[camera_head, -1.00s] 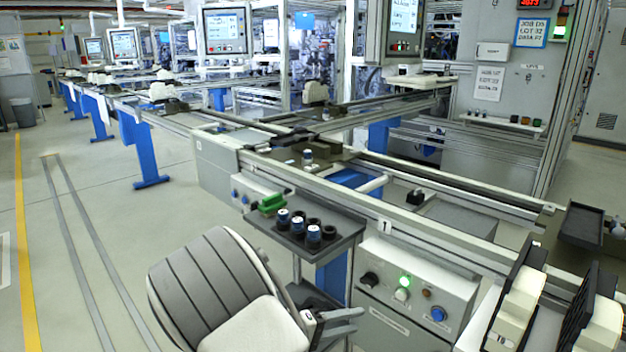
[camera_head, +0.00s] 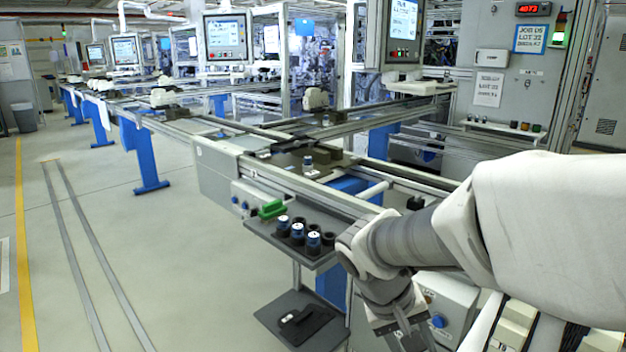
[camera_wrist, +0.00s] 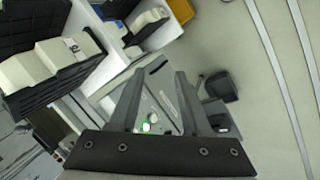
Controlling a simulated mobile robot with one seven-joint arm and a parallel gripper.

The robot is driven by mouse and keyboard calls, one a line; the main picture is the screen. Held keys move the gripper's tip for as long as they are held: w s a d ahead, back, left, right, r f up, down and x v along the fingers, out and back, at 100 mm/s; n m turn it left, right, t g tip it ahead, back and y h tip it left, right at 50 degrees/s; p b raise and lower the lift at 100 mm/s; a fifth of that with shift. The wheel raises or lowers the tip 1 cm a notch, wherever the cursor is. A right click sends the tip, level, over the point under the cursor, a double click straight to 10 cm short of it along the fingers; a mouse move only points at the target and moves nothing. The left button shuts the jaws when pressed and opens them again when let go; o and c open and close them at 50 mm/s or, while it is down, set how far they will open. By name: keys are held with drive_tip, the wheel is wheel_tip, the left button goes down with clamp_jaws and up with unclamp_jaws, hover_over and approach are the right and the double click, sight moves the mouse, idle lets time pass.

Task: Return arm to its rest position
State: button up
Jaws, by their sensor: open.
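My arm reaches in from the right in the head view and bends down at a grey wrist. My gripper (camera_wrist: 158,76) shows in the wrist view with its two dark fingers apart and nothing between them. Beyond the fingers is a control box (camera_wrist: 162,110) with a lit green button (camera_wrist: 146,127). In the head view the gripper end (camera_head: 400,332) is low in the picture, in front of the control box (camera_head: 452,297), and its fingertips cannot be made out. My arm hides most of that box and part of the rail line behind it.
A dark shelf (camera_head: 268,236) with several blue and black cylinders stands left of my wrist, close to it in the picture. A lower black platform (camera_head: 285,310) is beneath. Racks with white blocks (camera_wrist: 62,53) lie upper left in the wrist view. Open floor (camera_head: 90,240) is at left.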

drive_tip(key=s+a+r+t+y, duration=0.2)
drive_tip(key=s+r+t+y, duration=0.3)
drive_tip(key=s+r, duration=0.45)
wheel_tip(320, 180, up, 14)
drive_tip(key=p, duration=1.6)
drive_tip(key=shift+r, duration=0.25)
drive_tip(key=shift+d+m, duration=0.2)
drive_tip(key=shift+m, duration=0.1)
